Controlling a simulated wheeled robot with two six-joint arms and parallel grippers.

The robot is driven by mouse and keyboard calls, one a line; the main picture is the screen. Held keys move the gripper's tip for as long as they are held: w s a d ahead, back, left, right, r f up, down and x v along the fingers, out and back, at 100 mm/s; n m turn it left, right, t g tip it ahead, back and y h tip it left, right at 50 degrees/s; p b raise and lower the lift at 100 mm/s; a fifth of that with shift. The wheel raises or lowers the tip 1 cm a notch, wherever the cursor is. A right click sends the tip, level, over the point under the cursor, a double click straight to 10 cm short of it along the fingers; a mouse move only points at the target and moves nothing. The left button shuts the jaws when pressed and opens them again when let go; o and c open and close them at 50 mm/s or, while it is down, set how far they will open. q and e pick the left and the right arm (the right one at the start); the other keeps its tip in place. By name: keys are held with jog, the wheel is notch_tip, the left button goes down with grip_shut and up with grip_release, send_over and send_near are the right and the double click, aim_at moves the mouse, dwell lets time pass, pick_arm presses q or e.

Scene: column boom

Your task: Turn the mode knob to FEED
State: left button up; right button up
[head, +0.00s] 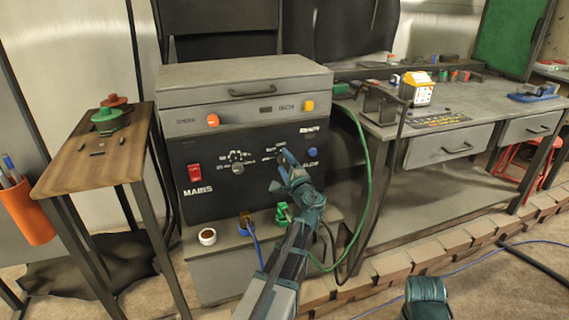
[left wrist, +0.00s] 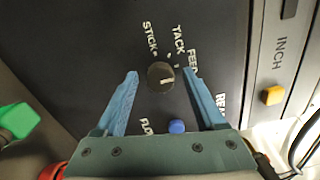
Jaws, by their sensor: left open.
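The mode knob (left wrist: 160,77) is a small dark round knob on the black panel. In the left wrist view the labels STICK, TACK and FEED stand around its upper and right side. A pale mark on the knob lies to the right of its centre; I cannot tell exactly which label it points to. My left gripper (head: 282,170) is at the panel front. Its blue fingers are open, one on each side of the knob, with visible gaps to it. In the head view the gripper and arm partly cover the knob area. My right gripper's jaws do not show.
The welder cabinet (head: 243,84) has another knob (head: 237,168), a red switch (head: 195,173) and a blue button (left wrist: 177,126) near the gripper. Plugged cables hang below. A green cable (head: 368,165) runs right of my arm. A wooden side table (head: 75,172) stands left, a workbench (head: 455,151) right.

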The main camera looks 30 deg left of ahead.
pick_arm(q)
jog(key=v, duration=1.3)
jog(key=shift+s+d+f, duration=0.1)
jog(key=shift+d, duration=0.1)
jog(key=s+d+f+n+g+h, duration=0.35)
jog(key=d+f+n+g, duration=0.2)
jog(key=f, duration=0.45)
jog(key=s+d+f+g+h, duration=0.35)
jog(key=s+d+f, duration=0.35)
jog(key=d, duration=0.4)
jog(key=s+d+f+g+h, duration=0.3)
jog(key=s+d+f+h, duration=0.2)
jog(key=s+d, duration=0.4)
notch_tip(320, 180, up, 33)
jog(key=w+d+p, duration=0.1)
jog(key=p, duration=3.2)
jog(key=shift+r+n+h, duration=0.15)
jog(key=shift+n+h, duration=0.15)
jog(key=shift+n, duration=0.05)
jog(key=shift+d, duration=0.15)
